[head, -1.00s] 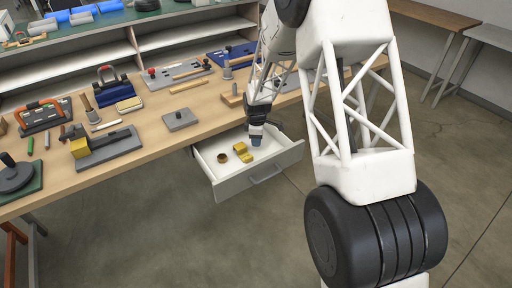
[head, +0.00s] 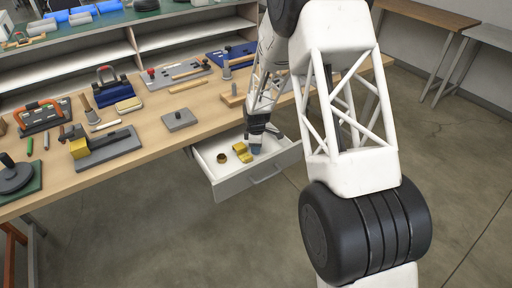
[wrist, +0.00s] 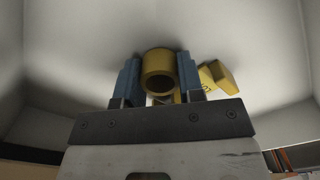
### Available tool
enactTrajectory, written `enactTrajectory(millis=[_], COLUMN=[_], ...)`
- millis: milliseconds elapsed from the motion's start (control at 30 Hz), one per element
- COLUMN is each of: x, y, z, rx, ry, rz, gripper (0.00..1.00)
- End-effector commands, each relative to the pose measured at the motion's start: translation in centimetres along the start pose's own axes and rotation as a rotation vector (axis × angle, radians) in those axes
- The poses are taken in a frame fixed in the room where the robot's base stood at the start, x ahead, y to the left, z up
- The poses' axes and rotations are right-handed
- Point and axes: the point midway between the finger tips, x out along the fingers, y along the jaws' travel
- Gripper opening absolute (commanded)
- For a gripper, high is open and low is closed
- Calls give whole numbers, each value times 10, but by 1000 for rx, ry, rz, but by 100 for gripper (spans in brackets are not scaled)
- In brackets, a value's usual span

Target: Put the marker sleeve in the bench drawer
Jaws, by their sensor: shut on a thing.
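The bench drawer (head: 232,188) is pulled out below the bench. My gripper (head: 256,149) points down inside it, towards its right back part. In the wrist view, my gripper (wrist: 159,68) has its blue fingers shut on a hollow yellow marker sleeve (wrist: 158,57), its round opening facing the camera. In the head view I cannot make out the held sleeve clearly. The pale drawer floor lies close behind it; I cannot tell if they touch.
A yellow block-like piece (head: 242,153) lies in the drawer just left of my gripper, and a brownish ring (head: 222,158) lies further left. The yellow piece also shows in the wrist view (wrist: 222,75), with dark marks. The bench (head: 160,125) above holds tools and a grey plate (head: 179,121).

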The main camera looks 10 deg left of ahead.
Motion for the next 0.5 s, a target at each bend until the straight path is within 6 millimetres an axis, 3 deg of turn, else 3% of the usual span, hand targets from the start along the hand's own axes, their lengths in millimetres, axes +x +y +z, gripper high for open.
enactTrajectory(millis=[467, 500], x=[4, 4], y=[0, 0], z=[0, 0], rx=[0, 0], ry=[0, 0], rz=[0, 0], gripper=[7, 40])
